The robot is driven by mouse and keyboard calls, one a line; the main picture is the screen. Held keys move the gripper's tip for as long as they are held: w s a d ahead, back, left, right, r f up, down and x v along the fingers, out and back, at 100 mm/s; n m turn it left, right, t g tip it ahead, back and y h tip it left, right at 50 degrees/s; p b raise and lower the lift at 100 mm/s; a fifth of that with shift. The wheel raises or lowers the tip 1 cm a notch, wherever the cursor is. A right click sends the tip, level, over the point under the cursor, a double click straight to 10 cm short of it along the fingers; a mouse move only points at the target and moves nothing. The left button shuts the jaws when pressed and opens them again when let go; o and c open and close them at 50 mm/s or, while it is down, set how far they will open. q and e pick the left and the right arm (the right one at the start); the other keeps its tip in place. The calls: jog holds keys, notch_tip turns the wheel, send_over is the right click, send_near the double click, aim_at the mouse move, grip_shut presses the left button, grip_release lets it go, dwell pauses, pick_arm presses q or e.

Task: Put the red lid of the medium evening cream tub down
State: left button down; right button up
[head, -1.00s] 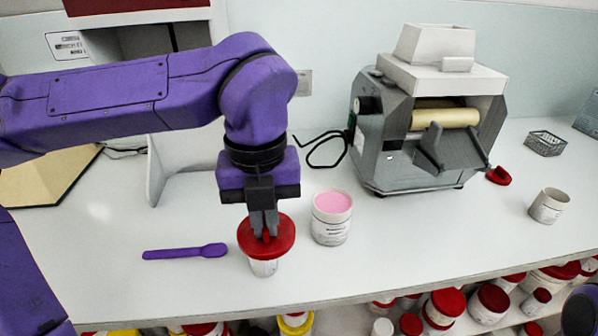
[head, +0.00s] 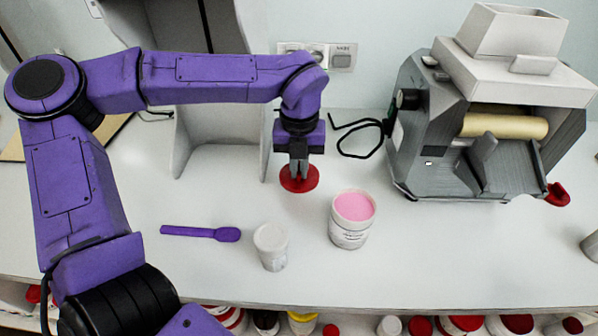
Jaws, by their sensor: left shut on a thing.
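My left gripper (head: 299,172) is shut on the red lid (head: 311,184), near the back of the white counter (head: 230,205). The lid is level and at or very close to the counter surface; I cannot tell whether it touches. An open tub of pink cream (head: 351,232) stands in front of it to the right. A smaller white tub (head: 271,248) stands at the front; its top looks white, with no red lid on it. Which one is the medium evening cream tub I cannot read from the labels. My right gripper is not in view.
A purple spatula (head: 203,233) lies left of the small tub. A grey roller mill (head: 470,150) stands at the right, its black cable (head: 362,140) curling behind the lid. A grey stand (head: 215,140) is at the back left. Tubs with coloured lids fill a shelf below the front edge.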

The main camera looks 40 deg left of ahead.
aim_at(298, 177)
pick_arm(q)
jog(key=f, duration=0.3)
jog(key=shift+a+f, duration=0.3)
jog(key=shift+a, duration=0.1)
jog(key=shift+w+f, duration=0.2)
jog(key=shift+f, duration=0.05)
jog(key=shift+s+f, duration=0.15)
jog(key=shift+s, duration=0.05)
jog(key=c, duration=1.2)
grip_release()
notch_tip(298, 177, up, 12)
jog(key=shift+r, duration=0.25)
jog(key=shift+d, duration=0.1)
